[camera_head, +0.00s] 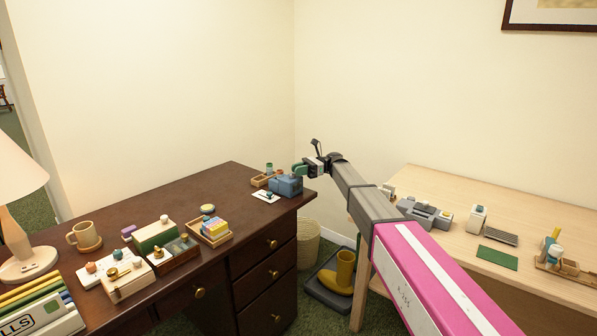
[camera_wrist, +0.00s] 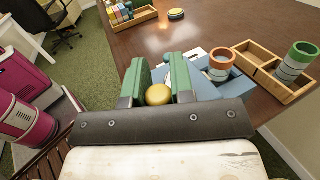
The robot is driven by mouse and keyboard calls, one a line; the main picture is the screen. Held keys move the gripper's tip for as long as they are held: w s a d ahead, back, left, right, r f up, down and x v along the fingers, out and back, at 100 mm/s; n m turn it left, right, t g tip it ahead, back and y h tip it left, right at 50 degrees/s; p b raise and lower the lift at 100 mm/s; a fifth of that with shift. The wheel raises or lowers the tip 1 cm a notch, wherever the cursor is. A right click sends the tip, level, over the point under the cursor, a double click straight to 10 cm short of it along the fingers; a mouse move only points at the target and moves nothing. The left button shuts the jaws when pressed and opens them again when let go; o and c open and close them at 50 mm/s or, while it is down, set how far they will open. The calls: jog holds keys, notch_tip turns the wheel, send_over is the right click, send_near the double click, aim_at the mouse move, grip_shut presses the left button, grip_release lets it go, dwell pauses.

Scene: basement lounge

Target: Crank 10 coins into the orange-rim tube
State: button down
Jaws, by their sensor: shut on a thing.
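A blue coin machine (camera_head: 287,186) sits at the far right corner of the dark desk; it also shows in the wrist view (camera_wrist: 238,88). My gripper (camera_head: 303,169) is at the machine's right side. In the wrist view its green fingers (camera_wrist: 157,76) are shut on a round yellow knob (camera_wrist: 158,95), which appears to be the crank handle. A green-rim tube (camera_wrist: 300,60) stands in a wooden tray (camera_wrist: 267,84).
The desk (camera_head: 140,196) also holds a lamp (camera_head: 18,205), a mug (camera_head: 84,235) and several small boxes. A light wooden table (camera_head: 520,215) with gadgets stands at right. A wicker bin (camera_head: 308,245) and yellow boot (camera_head: 345,270) are on the floor between.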

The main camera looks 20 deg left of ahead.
dwell(0.5)
jog(key=c, duration=1)
grip_release()
jog(key=shift+w, duration=0.1)
